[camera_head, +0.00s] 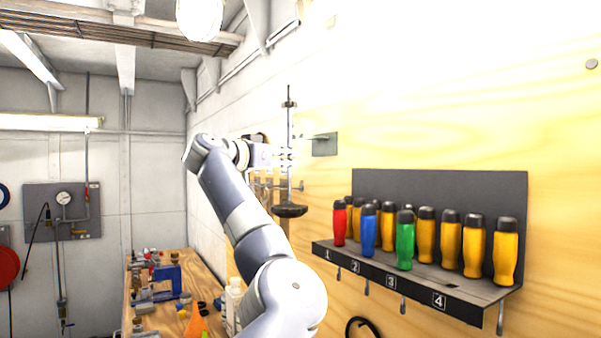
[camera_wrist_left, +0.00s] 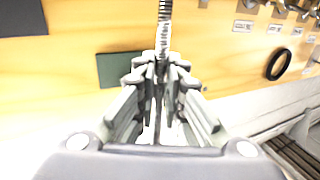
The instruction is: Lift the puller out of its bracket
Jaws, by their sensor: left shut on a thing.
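The puller (camera_head: 289,120) is an upright threaded rod with a crossbar low down and a dark, wide foot at its bottom end. My left gripper (camera_head: 284,157) is shut on its middle, below the upper collar. In the left wrist view the threaded rod (camera_wrist_left: 164,28) runs between the fingers of my left gripper (camera_wrist_left: 160,75). The bracket (camera_head: 325,144) is a grey-green plate on the wooden wall with a short prong pointing at the rod. Its plate also shows in the left wrist view (camera_wrist_left: 118,69). I cannot tell whether prong and rod touch. My right gripper is out of view.
A grey rack (camera_head: 440,195) with several coloured-handled tools juts from the wall to the right. A black ring (camera_head: 362,328) hangs below it. A cluttered workbench (camera_head: 205,268) stands lower left, with white bottles (camera_head: 233,300) near my arm.

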